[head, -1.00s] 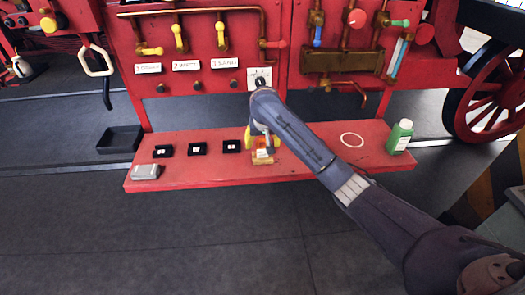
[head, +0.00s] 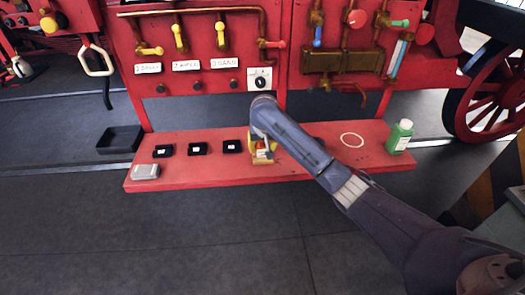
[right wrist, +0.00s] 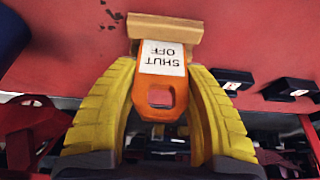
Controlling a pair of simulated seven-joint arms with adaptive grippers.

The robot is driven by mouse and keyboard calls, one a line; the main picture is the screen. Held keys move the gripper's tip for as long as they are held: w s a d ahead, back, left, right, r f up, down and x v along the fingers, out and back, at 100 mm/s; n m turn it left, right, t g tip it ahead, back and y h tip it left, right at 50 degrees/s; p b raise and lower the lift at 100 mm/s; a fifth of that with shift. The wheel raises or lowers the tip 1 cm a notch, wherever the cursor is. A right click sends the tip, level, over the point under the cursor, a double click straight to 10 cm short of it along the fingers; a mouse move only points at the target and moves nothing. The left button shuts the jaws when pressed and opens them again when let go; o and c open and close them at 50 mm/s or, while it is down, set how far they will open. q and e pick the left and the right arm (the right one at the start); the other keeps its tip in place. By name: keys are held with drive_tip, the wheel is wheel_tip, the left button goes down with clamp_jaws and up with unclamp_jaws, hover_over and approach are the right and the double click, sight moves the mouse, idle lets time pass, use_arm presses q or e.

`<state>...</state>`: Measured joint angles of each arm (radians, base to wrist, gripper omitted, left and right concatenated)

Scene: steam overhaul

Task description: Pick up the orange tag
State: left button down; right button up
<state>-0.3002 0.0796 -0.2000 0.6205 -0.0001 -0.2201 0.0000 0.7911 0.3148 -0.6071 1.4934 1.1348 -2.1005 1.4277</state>
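The orange tag (right wrist: 160,95) stands upright in the right wrist view, with a white "SHUT OFF" label and a hole through its near end. Its far end meets a tan block (right wrist: 165,32), which rests on the red shelf. My right gripper (right wrist: 161,68) has its yellow fingers on both sides of the tag, against its edges with no clear gap. In the head view the right gripper (head: 262,150) is low over the block (head: 262,160), and its arm partly hides the tag. My left gripper is not in view.
The red shelf (head: 215,175) carries several black blocks (head: 197,149) left of the gripper, a grey box (head: 145,171) at the left end, and a green bottle (head: 399,137) at the right. A panel with yellow levers (head: 180,38) rises behind. A black tray (head: 119,139) lies on the floor.

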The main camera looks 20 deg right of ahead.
drive_tip(key=c, duration=0.4)
drive_tip(key=shift+c, duration=0.2)
drive_tip(key=shift+r, duration=0.1)
wheel_tip(320, 180, up, 20)
idle(0.5)
